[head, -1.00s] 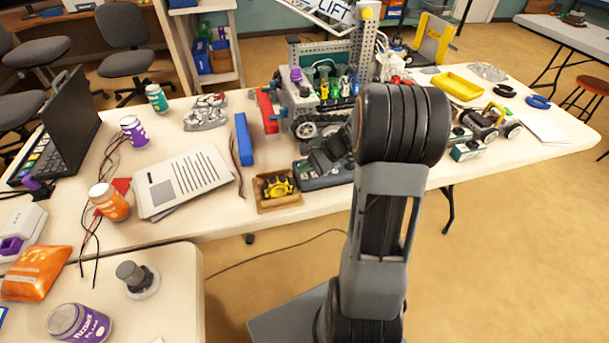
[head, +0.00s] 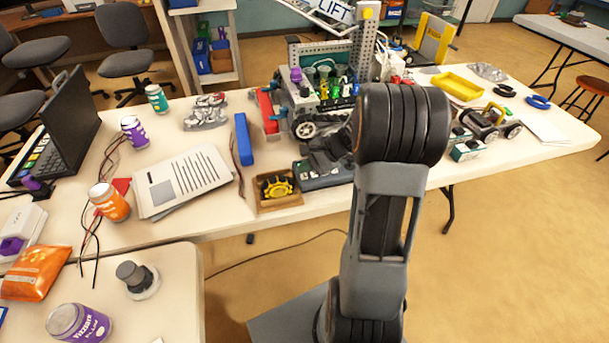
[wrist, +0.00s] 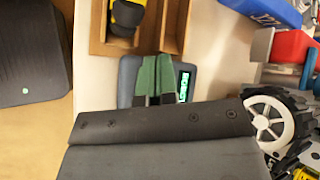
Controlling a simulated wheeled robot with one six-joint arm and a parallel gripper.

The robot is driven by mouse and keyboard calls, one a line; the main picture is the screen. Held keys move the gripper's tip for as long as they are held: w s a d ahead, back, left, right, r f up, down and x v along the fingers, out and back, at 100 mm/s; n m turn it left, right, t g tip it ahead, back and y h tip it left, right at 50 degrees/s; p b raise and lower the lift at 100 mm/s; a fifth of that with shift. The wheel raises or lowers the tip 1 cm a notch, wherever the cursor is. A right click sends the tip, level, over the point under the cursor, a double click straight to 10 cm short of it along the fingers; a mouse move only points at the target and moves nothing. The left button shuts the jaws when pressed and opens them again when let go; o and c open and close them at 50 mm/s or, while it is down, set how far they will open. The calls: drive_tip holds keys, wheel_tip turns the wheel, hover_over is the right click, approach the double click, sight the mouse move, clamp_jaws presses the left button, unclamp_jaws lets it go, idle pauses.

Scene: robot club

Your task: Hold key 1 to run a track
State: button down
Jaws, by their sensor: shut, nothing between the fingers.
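A dark grey control pad (head: 322,177) lies on the long white table, right of a small wooden tray (head: 280,205) that holds a yellow-and-black wheel-like part (head: 276,185). In the wrist view, my gripper (wrist: 155,78) is shut and empty, its green-grey fingertips together over the pad. The pad's lit green display (wrist: 184,86) shows just right of the fingertips. The fingers and gripper body hide much of the pad, including key 1. I cannot tell whether the tips touch it. In the head view, my arm covers part of this area.
A lift machine (head: 300,112) with wheels and coloured parts stands behind the pad. A blue block (head: 244,139) and printed sheets (head: 185,182) lie to the left. A yellow tray (head: 459,86) and a small wheeled vehicle (head: 485,122) are on the right.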

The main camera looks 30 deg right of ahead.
sight(305, 176)
drive_tip(key=shift+f, duration=0.1)
drive_tip(key=shift+f+b, duration=0.3)
drive_tip(key=shift+b, duration=0.05)
drive_tip(key=shift+f+b, duration=0.35)
drive_tip(key=shift+f, duration=0.05)
idle(0.6)
drive_tip(key=shift+r, duration=0.15)
idle(2.6)
drive_tip(key=shift+r+p, duration=0.65)
drive_tip(key=shift+r, duration=0.05)
drive_tip(key=shift+r, duration=0.1)
wheel_tip(305, 176, up, 5)
drive_tip(key=p, duration=0.4)
idle(0.4)
